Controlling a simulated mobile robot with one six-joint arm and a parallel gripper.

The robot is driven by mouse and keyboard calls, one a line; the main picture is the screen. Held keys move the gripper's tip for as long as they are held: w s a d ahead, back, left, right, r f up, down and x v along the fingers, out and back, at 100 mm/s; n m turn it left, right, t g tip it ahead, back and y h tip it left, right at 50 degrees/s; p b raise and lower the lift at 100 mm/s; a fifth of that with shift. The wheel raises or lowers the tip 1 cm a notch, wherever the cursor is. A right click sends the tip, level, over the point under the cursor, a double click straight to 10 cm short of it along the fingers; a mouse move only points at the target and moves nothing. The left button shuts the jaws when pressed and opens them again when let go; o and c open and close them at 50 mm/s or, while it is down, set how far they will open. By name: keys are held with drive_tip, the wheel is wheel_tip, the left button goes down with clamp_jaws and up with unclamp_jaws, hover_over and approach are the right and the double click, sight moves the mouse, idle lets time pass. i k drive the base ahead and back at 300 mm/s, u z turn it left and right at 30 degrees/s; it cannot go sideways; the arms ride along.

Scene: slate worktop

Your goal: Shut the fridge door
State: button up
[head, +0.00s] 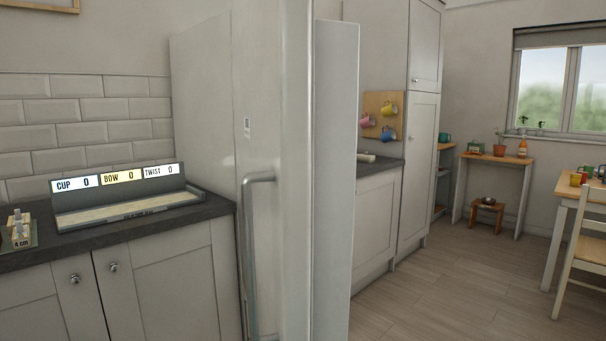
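The fridge door (294,120) stands open in the middle of the head view, with its narrow edge turned toward me. Its pale outer face shows on the left of that edge and carries a long grey vertical handle (250,265). A raised white panel (336,180) on its inner side shows to the right. A pale side panel (200,100), seemingly the fridge body, stands behind it on the left. The fridge's inside is hidden. The lower end of the door is cut off by the frame. My gripper is not in view.
On the left, a dark worktop (150,228) over grey cupboards bears a score box (120,198). Right of the door are a tall cupboard (417,170) and a pegboard with mugs (383,115). Wooden floor (460,285) lies clear before a table and chair (585,240) at far right.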

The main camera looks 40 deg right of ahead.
sight(295, 74)
drive_tip(key=z, duration=0.75)
drive_tip(key=k, duration=1.05)
drive_tip(key=i, duration=0.95)
